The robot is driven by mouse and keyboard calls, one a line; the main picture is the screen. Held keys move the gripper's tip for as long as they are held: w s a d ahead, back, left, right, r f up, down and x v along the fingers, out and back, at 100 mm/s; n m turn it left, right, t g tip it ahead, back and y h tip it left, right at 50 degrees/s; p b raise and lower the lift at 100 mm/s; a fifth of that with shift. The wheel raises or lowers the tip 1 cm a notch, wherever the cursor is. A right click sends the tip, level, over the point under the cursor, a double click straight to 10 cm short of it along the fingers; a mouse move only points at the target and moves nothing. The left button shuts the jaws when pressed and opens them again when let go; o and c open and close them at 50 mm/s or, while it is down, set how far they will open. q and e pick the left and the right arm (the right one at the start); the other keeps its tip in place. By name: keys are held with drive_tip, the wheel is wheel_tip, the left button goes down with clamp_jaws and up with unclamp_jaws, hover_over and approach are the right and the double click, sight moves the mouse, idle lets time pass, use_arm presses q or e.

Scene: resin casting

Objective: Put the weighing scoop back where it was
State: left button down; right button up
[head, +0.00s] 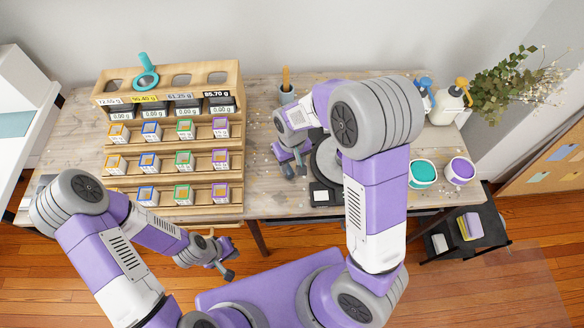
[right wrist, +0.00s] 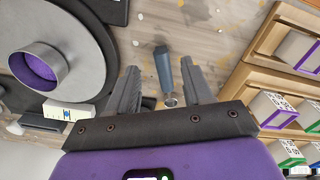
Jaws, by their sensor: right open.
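A teal scoop-like piece with a round bowl and a handle (head: 146,76) sits on the top shelf of the wooden rack (head: 236,146), at one of its oval openings. I cannot tell for sure that it is the weighing scoop. My right gripper (head: 295,171) is open over the table, between the rack and the round grey scale (head: 326,160). In the right wrist view a dark grey-blue piece with a metal end (right wrist: 163,72) shows between the open fingers, apart from them. My left gripper (head: 228,259) is open and empty in front of the table, below the rack.
The rack holds several labelled boxes and small weight displays. A cup with wooden sticks (head: 286,94) stands behind my right gripper. Teal (head: 422,174) and purple (head: 459,171) tubs, pump bottles (head: 448,105) and a plant (head: 510,88) are at the right. My right arm hides part of the table.

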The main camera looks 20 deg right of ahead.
wheel_tip(320, 180, up, 5)
drive_tip(key=shift+f+p, duration=0.1)
drive_tip(key=shift+p, duration=0.35)
idle(0.3)
